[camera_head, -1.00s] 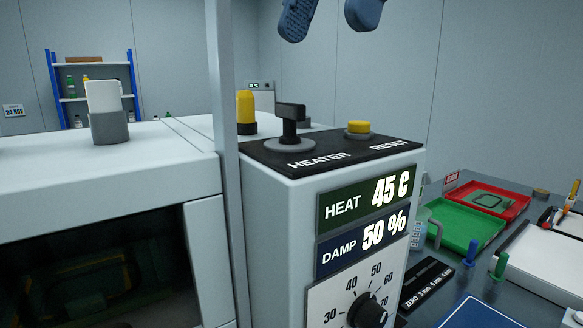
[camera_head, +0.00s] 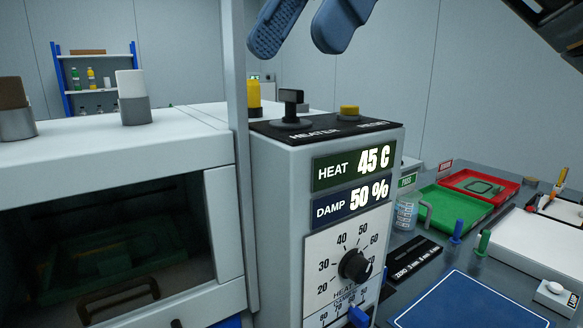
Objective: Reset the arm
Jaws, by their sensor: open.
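My gripper (camera_head: 305,40) shows at the top middle of the head view, with two blue fingers spread apart and nothing between them. It hangs in the air above the control box (camera_head: 275,190). On the box's black top panel are the black HEATER switch (camera_head: 291,105) and the yellow RESET button (camera_head: 349,112). The fingers appear apart from both. The front displays read HEAT 45 C (camera_head: 354,165) and DAMP 50 % (camera_head: 352,201). Below them is a black dial (camera_head: 355,266) with a numbered scale.
A white chamber (camera_head: 90,150) with a dark window stands at left. A grey post (camera_head: 243,200) stands between it and the box. At right lie a green tray (camera_head: 450,205), a red tray (camera_head: 508,193), a beaker (camera_head: 405,215) and a blue mat (camera_head: 470,305). Space above the trays is clear.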

